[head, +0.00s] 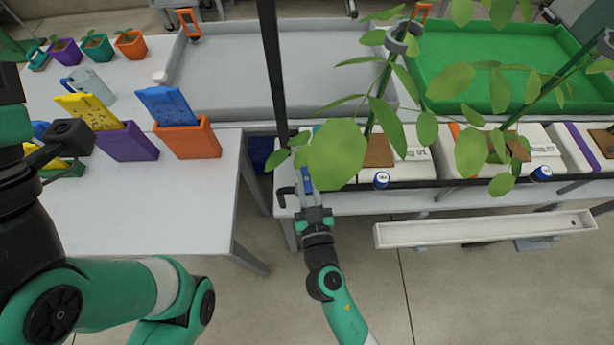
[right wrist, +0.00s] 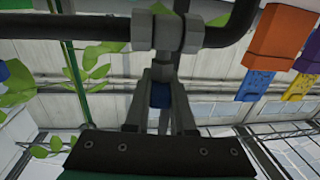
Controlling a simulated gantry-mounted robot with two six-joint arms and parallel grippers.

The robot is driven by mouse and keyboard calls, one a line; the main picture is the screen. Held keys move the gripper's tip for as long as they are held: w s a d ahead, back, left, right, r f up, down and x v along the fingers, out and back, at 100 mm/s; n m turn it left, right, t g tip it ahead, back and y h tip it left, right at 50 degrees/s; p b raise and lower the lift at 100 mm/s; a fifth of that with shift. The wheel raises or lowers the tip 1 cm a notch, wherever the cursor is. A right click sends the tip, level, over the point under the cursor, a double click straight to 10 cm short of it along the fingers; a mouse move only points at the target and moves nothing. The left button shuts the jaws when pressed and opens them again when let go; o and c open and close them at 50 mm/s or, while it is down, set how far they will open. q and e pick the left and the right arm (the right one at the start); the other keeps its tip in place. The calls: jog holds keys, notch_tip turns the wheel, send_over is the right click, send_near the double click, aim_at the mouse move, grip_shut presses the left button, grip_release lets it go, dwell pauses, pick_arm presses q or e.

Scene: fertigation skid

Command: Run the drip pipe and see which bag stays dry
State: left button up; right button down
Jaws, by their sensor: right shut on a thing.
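My right gripper (head: 312,205) is at the left end of the bag row, shut on the blue handle (head: 307,180) of a valve. The right wrist view shows its fingers (right wrist: 160,108) around the blue handle (right wrist: 160,95), just beside a grey fitting (right wrist: 168,32) on the black drip pipe (right wrist: 75,32). The pipe (head: 450,183) runs along the front of the white bags (head: 415,170). Leaves partly hide the bags, and I cannot tell which are wet or dry. My left arm fills the left edge; its fingers are not visible.
A white gutter (head: 485,230) hangs below the bags. Blue-capped pieces (head: 381,180) sit along the pipe. A grey tray (head: 235,75) and green tray (head: 500,60) lie behind. Orange (head: 190,140) and purple (head: 130,145) holders with cards stand on the left table (head: 190,210). Tall leafy plants overhang the bags.

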jog(key=n+g+y+p, duration=0.1)
jog(key=y+p, duration=0.1)
jog(key=p, duration=0.1)
jog(key=n+g+y+p, duration=0.1)
jog(key=n+y+p, duration=0.1)
jog(key=p, duration=0.1)
jog(key=n+y+p, duration=0.2)
jog(key=p, duration=0.1)
jog(key=shift+w+d+r+g+y+p, duration=0.15)
jog(key=shift+r+g+y+p, duration=0.2)
jog(key=shift+r+g+y, duration=0.05)
jog(key=shift+f+n+g+y, duration=0.2)
jog(key=shift+n+g+y, duration=0.25)
jog(key=shift+y, duration=0.25)
jog(key=shift+f+n+g+y+b, duration=0.3)
jog(key=shift+n+g+y+b, duration=0.2)
jog(key=shift+n+g+y, duration=0.45)
jog(key=n+g+y+b, duration=0.1)
jog(key=g+b, duration=0.1)
jog(key=n+g+y+b, duration=0.1)
jog(key=shift+f+n+g+y+b, duration=0.15)
jog(key=shift+n+g+y+b, duration=0.15)
jog(key=shift+g+b, duration=0.1)
jog(key=shift+r+n+g+y+b, duration=0.2)
jog(key=shift+n+g+y+b, duration=0.25)
jog(key=shift+n+g+b, duration=0.4)
jog(key=shift+s, duration=0.2)
jog(key=c, duration=0.8)
grip_release()
jog(key=shift+o, duration=0.2)
